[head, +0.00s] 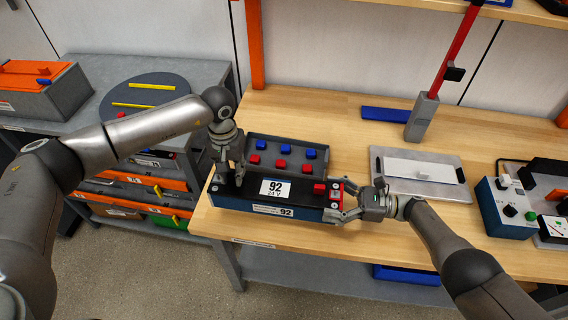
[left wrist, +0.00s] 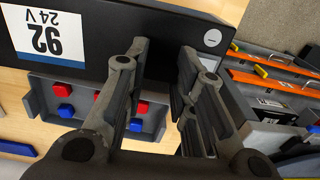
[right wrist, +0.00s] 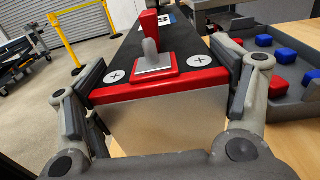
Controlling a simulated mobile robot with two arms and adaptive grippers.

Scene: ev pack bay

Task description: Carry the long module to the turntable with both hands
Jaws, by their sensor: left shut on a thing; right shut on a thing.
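The long module (head: 290,189) has a black top, a "92 24 V" label, a blue front side and a red right end. It lies along the front edge of the wooden bench; I cannot tell whether it touches the bench. My left gripper (head: 230,180) points down at its left end; in the left wrist view its fingers (left wrist: 158,75) reach onto the module (left wrist: 165,35), the exact contact hidden. My right gripper (head: 347,202) is shut across the red end, with one finger on each side in the right wrist view (right wrist: 160,95). The turntable (head: 125,88), a dark disc with yellow strips, is on the grey bench.
A grey tray (head: 318,153) of red and blue blocks stands just behind the module. A grey box with an orange lid (head: 70,93) sits left of the turntable. A gap separates the benches. A red-armed post (head: 425,115) and a silver plate (head: 388,182) stand to the right.

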